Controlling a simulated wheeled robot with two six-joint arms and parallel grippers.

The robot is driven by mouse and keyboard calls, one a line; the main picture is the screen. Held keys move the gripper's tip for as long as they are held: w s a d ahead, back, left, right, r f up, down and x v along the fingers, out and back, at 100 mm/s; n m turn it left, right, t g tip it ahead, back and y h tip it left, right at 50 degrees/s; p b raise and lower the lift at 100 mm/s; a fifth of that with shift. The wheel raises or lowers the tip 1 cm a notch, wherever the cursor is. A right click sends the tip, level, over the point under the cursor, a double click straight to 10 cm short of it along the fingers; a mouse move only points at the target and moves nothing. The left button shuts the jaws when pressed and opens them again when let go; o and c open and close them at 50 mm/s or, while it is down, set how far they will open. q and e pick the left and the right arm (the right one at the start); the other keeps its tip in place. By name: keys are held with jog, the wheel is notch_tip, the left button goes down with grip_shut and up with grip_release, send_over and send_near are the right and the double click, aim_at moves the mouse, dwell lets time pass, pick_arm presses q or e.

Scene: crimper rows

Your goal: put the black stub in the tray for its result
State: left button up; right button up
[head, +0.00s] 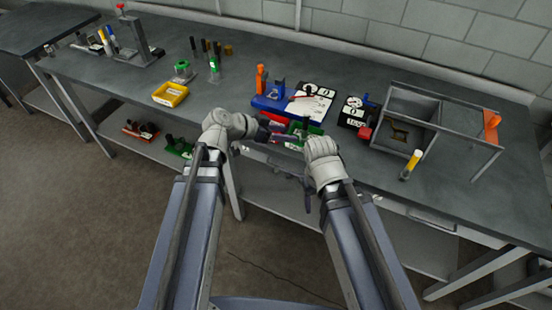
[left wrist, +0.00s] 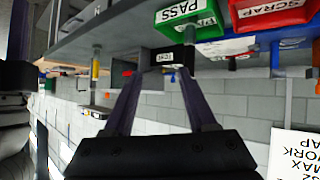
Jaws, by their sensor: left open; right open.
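The green tray (head: 294,143) is at the bench's front edge, and its PASS label shows in the left wrist view (left wrist: 190,22). The red tray (head: 272,119) is beside it, labelled SCRAP in the left wrist view (left wrist: 268,15). A small dark upright piece (head: 306,122) shows at the green tray; I cannot tell whether it is the black stub. My left gripper (head: 288,135) is open and empty, close in front of the green tray. My right gripper (head: 308,188) is open, low in front of the bench edge and partly hidden by its wrist.
A black tester block (head: 353,117) with white labels stands right of the trays, beside a grey open box frame (head: 410,103). A blue fixture (head: 268,103) stands behind. A yellow tray (head: 170,94) is at left.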

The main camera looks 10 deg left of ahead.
pick_arm(q)
jog(key=s+d+f+n+g+y, duration=0.1)
jog(key=s+d+f+g+y, duration=0.25)
jog(key=s+f, duration=0.35)
jog(key=s+a+f+n+g+y, duration=0.1)
jog(key=s+n+y, duration=0.1)
jog(key=s, duration=0.3)
jog(key=s+a+f+n+g+y, duration=0.1)
jog(key=s+a+n+g+y, duration=0.1)
jog(key=s+y, duration=0.2)
jog(key=shift+s+a+f+n+y, duration=0.3)
jog(key=shift+s+f+y, duration=0.1)
jog(key=shift+y, duration=0.25)
jog(key=shift+d+g, duration=0.1)
jog(key=shift+g, duration=0.15)
